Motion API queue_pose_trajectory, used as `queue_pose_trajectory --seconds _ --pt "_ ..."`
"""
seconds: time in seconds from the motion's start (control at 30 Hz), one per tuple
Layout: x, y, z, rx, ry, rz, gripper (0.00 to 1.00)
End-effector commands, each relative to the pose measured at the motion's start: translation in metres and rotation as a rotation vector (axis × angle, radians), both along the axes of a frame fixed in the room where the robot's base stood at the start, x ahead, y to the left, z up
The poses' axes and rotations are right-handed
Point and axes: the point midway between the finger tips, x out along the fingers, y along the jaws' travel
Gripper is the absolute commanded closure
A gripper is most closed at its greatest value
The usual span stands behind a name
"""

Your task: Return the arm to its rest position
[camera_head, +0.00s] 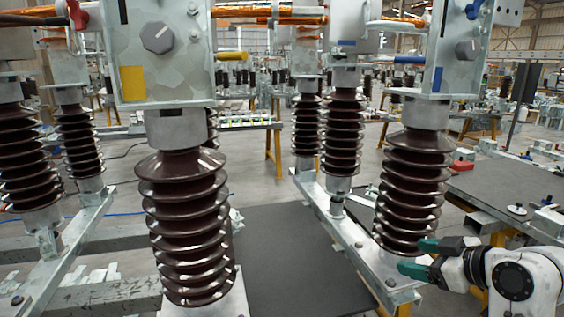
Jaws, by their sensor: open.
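My gripper (414,258) shows at the lower right, with two green-tipped fingers spread apart. It looks open and empty. Its fingertips are by the base of the right brown ribbed insulator (413,190), in front of it in the picture; I cannot tell if they touch it. My white arm (535,278) comes in from the bottom right corner and lies low in the view.
A large brown insulator (188,225) stands at the centre left, with a grey metal box (160,50) on top. A galvanized rail (345,235) runs beneath the right insulators. A dark-topped workbench (500,188) with small parts is at the right. A dark mat (285,255) lies between the frames.

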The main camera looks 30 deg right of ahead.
Motion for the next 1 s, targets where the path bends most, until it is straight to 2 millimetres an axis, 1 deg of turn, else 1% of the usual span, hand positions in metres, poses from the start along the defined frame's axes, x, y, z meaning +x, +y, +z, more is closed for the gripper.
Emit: queue_pose_trajectory --seconds 0.03,0.07,0.1,0.17,0.2,0.27,0.3,0.37,0.4,0.47,0.5,0.6,0.7,0.73,0.83,1.0 --pt "0.002 0.025 -0.034 0.062 0.067 0.004 0.29" --pt "0.001 0.037 -0.051 0.093 0.106 -0.002 0.29" --pt "-0.002 0.053 -0.073 0.133 0.158 -0.011 0.29" --pt "-0.01 0.078 -0.106 0.183 0.24 -0.025 0.29" --pt "-0.017 0.094 -0.127 0.212 0.298 -0.036 0.29" --pt "-0.032 0.118 -0.158 0.246 0.388 -0.054 0.29" --pt "-0.044 0.133 -0.178 0.262 0.45 -0.069 0.29" --pt "-0.066 0.155 -0.206 0.277 0.545 -0.093 0.29" --pt "-0.083 0.168 -0.223 0.28 0.609 -0.11 0.29" --pt "-0.109 0.183 -0.245 0.274 0.697 -0.138 0.29" --pt "-0.126 0.191 -0.257 0.264 0.75 -0.158 0.29" --pt "-0.164 0.202 -0.279 0.23 0.855 -0.202 0.29" --pt "-0.19 0.205 -0.29 0.196 0.918 -0.235 0.29" --pt "-0.195 0.206 -0.292 0.189 0.93 -0.242 0.29" --pt "-0.205 0.206 -0.295 0.173 0.952 -0.258 0.29" --pt "-0.206 0.206 -0.296 0.171 0.955 -0.261 0.29"
